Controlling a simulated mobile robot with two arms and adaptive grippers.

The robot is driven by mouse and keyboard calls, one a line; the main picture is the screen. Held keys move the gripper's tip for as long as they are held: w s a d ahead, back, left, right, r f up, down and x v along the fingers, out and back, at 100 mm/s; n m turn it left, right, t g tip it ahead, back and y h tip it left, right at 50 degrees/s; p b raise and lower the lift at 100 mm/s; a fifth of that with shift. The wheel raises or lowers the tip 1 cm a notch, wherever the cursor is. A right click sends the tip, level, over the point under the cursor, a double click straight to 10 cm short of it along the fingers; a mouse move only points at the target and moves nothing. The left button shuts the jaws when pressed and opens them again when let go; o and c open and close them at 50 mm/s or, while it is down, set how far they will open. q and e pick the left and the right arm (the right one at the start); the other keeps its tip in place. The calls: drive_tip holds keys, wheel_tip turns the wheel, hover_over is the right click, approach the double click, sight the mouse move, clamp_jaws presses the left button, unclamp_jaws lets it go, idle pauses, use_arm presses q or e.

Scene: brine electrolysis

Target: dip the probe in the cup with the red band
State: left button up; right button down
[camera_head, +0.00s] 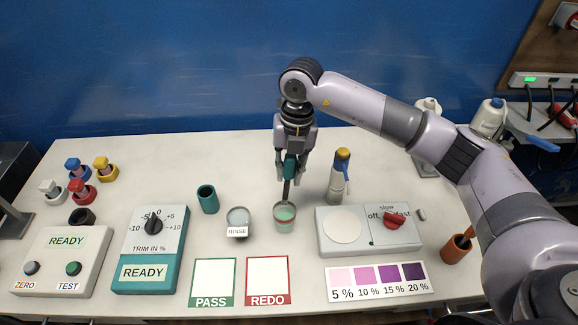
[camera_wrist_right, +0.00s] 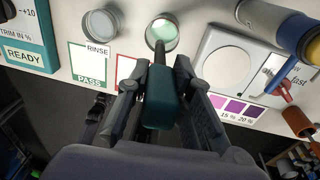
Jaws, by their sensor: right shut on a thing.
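My right gripper (camera_head: 290,172) is shut on the teal handle of the probe (camera_wrist_right: 162,98), which points down. Its grey shaft reaches the mouth of a small clear cup (camera_head: 285,222) holding pale green liquid. In the right wrist view the shaft's tip overlaps this cup (camera_wrist_right: 162,35); I cannot tell whether it touches the liquid. My left gripper is not in view.
An empty-looking teal holder (camera_head: 208,199) stands left of the RINSE cup. A bottle with a yellow-and-blue top (camera_head: 339,178) and a stirrer with a red knob (camera_head: 350,249) stand close on the right. PASS (camera_head: 213,280) and REDO (camera_head: 267,279) cards lie in front.

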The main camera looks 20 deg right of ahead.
sight(287, 195)
drive_tip(key=shift+f+b, duration=0.35)
drive_tip(key=shift+f, duration=0.5)
drive_tip(key=shift+a+f+b, duration=0.2)
drive_tip(key=shift+f+b, duration=2.75)
drive_tip(key=shift+f, duration=0.85)
drive_tip(key=shift+r+p, duration=3.3)
drive_tip(key=shift+r, duration=2.25)
